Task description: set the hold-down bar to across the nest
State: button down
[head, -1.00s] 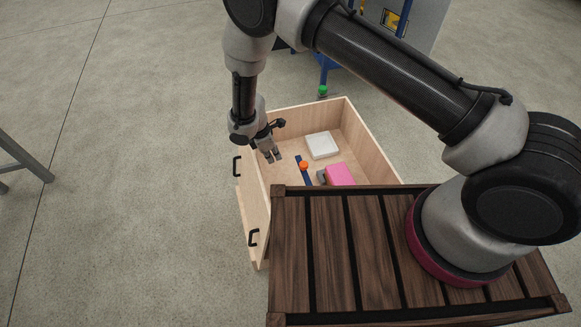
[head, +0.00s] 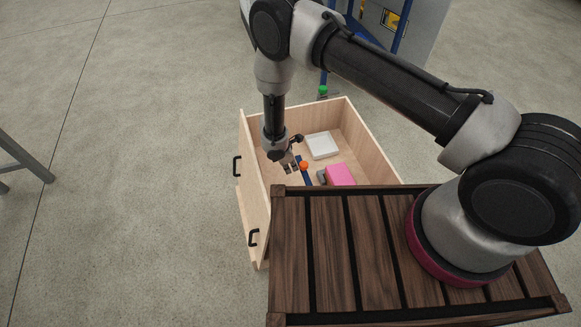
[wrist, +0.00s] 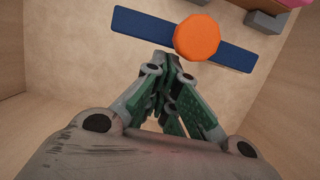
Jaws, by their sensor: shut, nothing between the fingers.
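The hold-down bar looks to be the flat blue bar (wrist: 140,27) with an orange knob (wrist: 197,37), lying inside the open wooden drawer. In the head view the orange knob (head: 303,165) sits on the blue bar (head: 307,178). A pink block (head: 340,175) lies just right of the bar, with grey pieces (head: 321,176) beside it, perhaps the nest; the drawer's near part is hidden by the slatted top. My gripper (head: 291,169) is shut and empty, just left of the knob. In the wrist view its fingers (wrist: 166,62) appear close to the bar and knob.
A white square tray (head: 322,145) lies at the back of the drawer. The drawer's wooden walls (head: 370,140) surround the space closely. A dark slatted wooden top (head: 335,250) covers the front side. A green knob (head: 322,90) stands beyond the drawer.

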jog(key=shift+w+d, duration=0.1)
dwell(0.3)
jog(key=shift+w+d+m, duration=0.15)
jog(key=shift+d+m, duration=0.05)
jog(key=shift+m, duration=0.2)
jog(key=shift+w+d, duration=0.1)
jog(key=d+m, duration=0.1)
jog(key=w+d+m, duration=0.1)
jog(key=m, duration=0.1)
jog(key=d+m+g, duration=0.1)
jog(key=shift+w+d, duration=0.1)
jog(key=shift+w, duration=0.25)
jog(key=shift+s+d+m+g+y, duration=0.15)
jog(key=shift+s+d+m+g, duration=0.2)
jog(key=shift+d+m, duration=1.25)
jog(key=shift+s+d+m+g+y, duration=0.2)
jog(key=shift+s+d+m+g, duration=0.15)
jog(key=shift+d+m, duration=1.2)
jog(key=shift+s+d+m+g+y, duration=0.15)
jog(key=shift+s+d+m+g, duration=0.2)
jog(key=shift+d+m, duration=1.25)
jog(key=shift+d, duration=0.15)
